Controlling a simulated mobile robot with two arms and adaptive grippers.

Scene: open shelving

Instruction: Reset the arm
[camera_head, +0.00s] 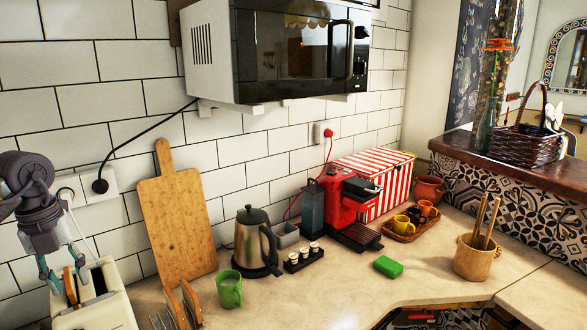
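My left gripper (66,272) reaches in from the left edge and points down over the cream toaster (108,308). Its two fingers are spread apart, with a gap between them. Brown bread slices (70,287) stick up from the toaster slots close to the fingertips. I cannot tell whether a finger touches the bread. My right gripper is not in view.
A wooden cutting board (177,222) leans on the tiled wall. A rack with slices (182,306), a green mug (229,290), a kettle (254,243) and a red coffee machine (349,205) stand on the counter. A microwave (215,55) hangs above.

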